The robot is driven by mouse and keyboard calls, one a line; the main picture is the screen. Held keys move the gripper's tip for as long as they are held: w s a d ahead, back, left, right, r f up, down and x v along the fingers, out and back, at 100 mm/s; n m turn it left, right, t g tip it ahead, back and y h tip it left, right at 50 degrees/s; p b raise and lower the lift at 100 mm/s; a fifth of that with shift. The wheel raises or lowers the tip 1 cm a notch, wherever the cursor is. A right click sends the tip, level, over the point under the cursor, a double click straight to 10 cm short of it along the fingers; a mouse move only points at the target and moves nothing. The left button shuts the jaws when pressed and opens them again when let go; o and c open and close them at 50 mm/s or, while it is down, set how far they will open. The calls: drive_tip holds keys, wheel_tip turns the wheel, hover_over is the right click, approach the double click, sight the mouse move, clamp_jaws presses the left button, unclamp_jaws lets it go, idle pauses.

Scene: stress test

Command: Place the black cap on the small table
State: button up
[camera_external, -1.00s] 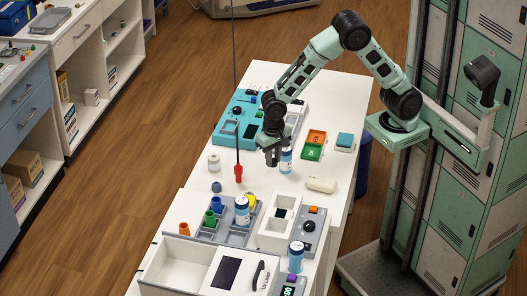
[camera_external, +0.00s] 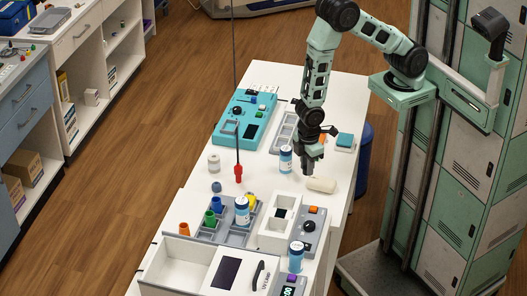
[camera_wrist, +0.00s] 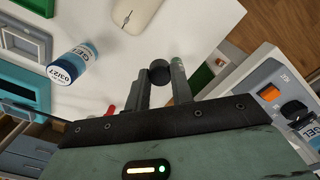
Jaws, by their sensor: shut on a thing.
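My gripper (camera_external: 309,166) is low over the right side of the white worktable (camera_external: 270,180), beside a white rounded block (camera_external: 321,185). In the wrist view its fingers (camera_wrist: 162,82) are shut on a small dark round thing, which looks like the black cap (camera_wrist: 159,70). It shows at the fingertips, with the white tabletop (camera_wrist: 110,92) behind it. In the external view the cap is too small to tell apart from the dark fingers. Which surface counts as the small table is unclear; the white worktable is the one under my gripper.
A blue-and-white bottle (camera_external: 286,160) stands just left of my gripper. A teal device (camera_external: 245,118) and a teal-topped box (camera_external: 345,141) lie farther back. A compartment tray (camera_external: 235,232) and a grey box with an orange button (camera_external: 312,228) are nearer the front.

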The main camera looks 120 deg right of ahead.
drive_tip(key=shift+d, duration=0.3)
drive_tip(key=s+d+m+b, duration=0.3)
drive_tip(key=s+d+m, duration=0.15)
drive_tip(key=d, duration=0.75)
drive_tip(key=s+d+m+b, duration=0.4)
drive_tip(key=d+m, duration=0.1)
drive_tip(key=d, duration=0.6)
drive_tip(key=s+d+f+m+b, duration=0.15)
drive_tip(key=s+d+m, duration=0.35)
drive_tip(key=s, duration=0.5)
drive_tip(key=s+d+r+m+b, duration=0.1)
drive_tip(key=s+d+m+b, duration=0.2)
drive_tip(key=s+d, duration=0.55)
drive_tip(key=f, duration=0.1)
drive_tip(key=s+a+f, duration=0.1)
drive_tip(key=f, duration=0.1)
drive_tip(key=s+f, duration=0.1)
drive_tip(key=f, duration=0.1)
drive_tip(key=shift+a+f, duration=0.1)
drive_tip(key=shift+a, duration=0.2)
drive_tip(key=shift+w+f, duration=0.1)
drive_tip(key=shift+f, duration=2.5)
drive_tip(key=shift+f, duration=0.1)
